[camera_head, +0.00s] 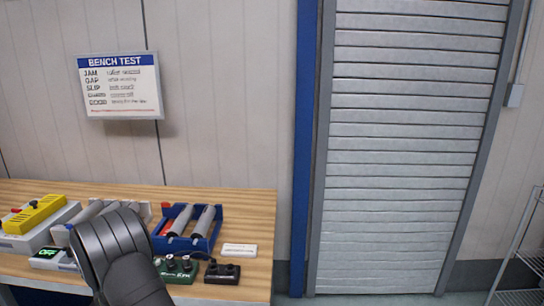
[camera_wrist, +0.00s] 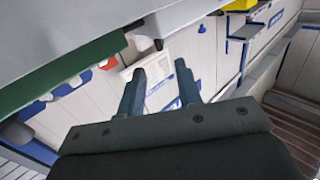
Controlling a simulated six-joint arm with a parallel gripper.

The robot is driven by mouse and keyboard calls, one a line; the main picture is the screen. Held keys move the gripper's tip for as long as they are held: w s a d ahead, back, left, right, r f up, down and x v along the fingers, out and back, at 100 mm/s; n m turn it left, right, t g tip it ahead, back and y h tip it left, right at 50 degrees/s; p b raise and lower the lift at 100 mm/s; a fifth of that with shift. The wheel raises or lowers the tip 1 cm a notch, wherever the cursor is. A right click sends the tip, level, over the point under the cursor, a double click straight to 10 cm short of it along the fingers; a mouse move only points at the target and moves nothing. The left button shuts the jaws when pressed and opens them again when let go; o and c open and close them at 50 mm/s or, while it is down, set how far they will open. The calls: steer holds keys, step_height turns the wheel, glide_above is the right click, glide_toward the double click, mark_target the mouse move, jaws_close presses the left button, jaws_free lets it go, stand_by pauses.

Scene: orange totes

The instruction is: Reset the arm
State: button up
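My gripper (camera_wrist: 160,68) shows in the wrist view with its two dark fingers apart and nothing between them. It is open and points toward a pale wall area. In the head view my black arm rises at the lower left in front of the wooden bench (camera_head: 262,205). It hides part of the bench top, and I cannot make out the gripper's fingers there.
A bench test sign (camera_head: 118,87) hangs above. A shutter (camera_head: 405,150) stands right.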

steer(key=x, duration=0.9)
steer(key=shift+w+a, duration=0.1)
steer(key=v, duration=1.8)
steer(key=x, duration=1.8)
steer(key=shift+w+a, duration=0.1)
steer(key=shift+m+t+h, duration=0.4)
steer(key=shift+h, duration=0.1)
steer(key=shift+s+a+m+t+h, duration=0.1)
steer(key=shift+s+m+t+h, duration=0.15)
steer(key=shift+m+t+h, duration=0.7)
steer(key=shift+s+h, duration=0.3)
steer(key=shift+h, duration=0.25)
steer(key=v, duration=1.7)
steer(key=shift+d+r, duration=0.2)
steer(key=shift+r, duration=0.05)
